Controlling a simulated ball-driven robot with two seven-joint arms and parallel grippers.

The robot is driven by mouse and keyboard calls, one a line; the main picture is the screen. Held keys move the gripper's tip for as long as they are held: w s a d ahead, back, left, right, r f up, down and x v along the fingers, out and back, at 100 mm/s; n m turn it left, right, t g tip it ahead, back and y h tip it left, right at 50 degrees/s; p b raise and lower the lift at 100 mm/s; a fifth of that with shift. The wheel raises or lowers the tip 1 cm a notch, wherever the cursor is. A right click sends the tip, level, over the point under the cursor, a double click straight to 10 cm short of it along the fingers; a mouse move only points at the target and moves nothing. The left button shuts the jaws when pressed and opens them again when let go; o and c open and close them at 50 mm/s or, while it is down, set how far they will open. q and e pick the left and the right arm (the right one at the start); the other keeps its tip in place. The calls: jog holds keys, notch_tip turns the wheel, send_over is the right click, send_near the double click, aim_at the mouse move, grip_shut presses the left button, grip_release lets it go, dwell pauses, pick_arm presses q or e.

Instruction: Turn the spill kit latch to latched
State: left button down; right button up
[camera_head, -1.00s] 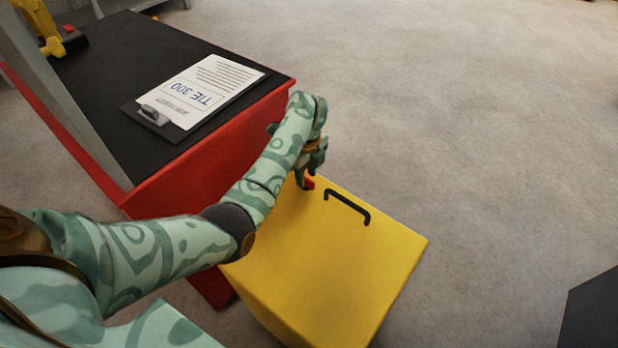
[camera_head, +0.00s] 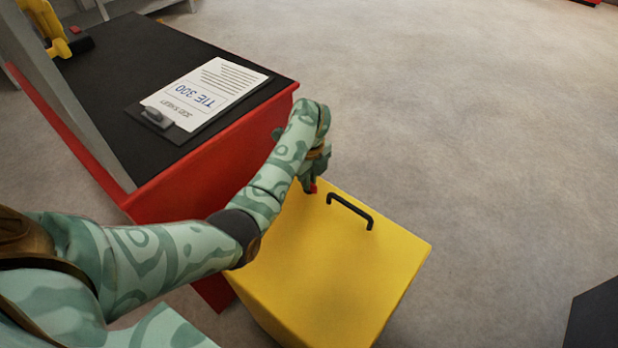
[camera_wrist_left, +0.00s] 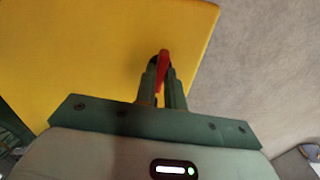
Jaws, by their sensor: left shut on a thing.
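The spill kit is a yellow box (camera_head: 340,262) standing on the floor, with a black bar handle (camera_head: 350,208) on its top. Its small red latch (camera_head: 313,189) sits on the top near the far left edge. The latch also shows in the left wrist view (camera_wrist_left: 164,68), its red lever running lengthwise between the fingertips. My left gripper (camera_head: 309,186) reaches down to the latch and is shut on it; the fingers (camera_wrist_left: 163,84) lie on both sides of the lever. The latch's base is mostly hidden by the fingers. My right gripper is not in view.
A red cabinet (camera_head: 215,160) with a black top stands left of the box, close to my left arm. A clipboard (camera_head: 205,93) with a printed sheet lies on it. Open grey floor (camera_head: 480,130) extends to the right. A dark object (camera_head: 598,318) is at lower right.

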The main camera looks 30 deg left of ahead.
pick_arm(q)
jog(key=m+p, duration=0.1)
jog(key=m, duration=0.2)
jog(key=shift+r+m, duration=0.1)
jog(key=shift+m, duration=0.3)
jog(key=m+p, duration=0.1)
jog(key=m, duration=0.4)
jog(key=shift+m+p, duration=0.3)
jog(key=shift+p, duration=0.1)
jog(key=m+p, duration=0.1)
jog(key=m, duration=0.4)
jog(key=shift+m+p, duration=0.6)
jog(key=shift+m, duration=0.9)
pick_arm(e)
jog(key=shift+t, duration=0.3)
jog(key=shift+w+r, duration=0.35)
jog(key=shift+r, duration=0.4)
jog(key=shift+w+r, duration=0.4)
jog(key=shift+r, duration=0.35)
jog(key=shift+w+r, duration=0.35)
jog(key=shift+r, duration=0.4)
pick_arm(q)
jog(key=c, duration=1.5)
grip_release()
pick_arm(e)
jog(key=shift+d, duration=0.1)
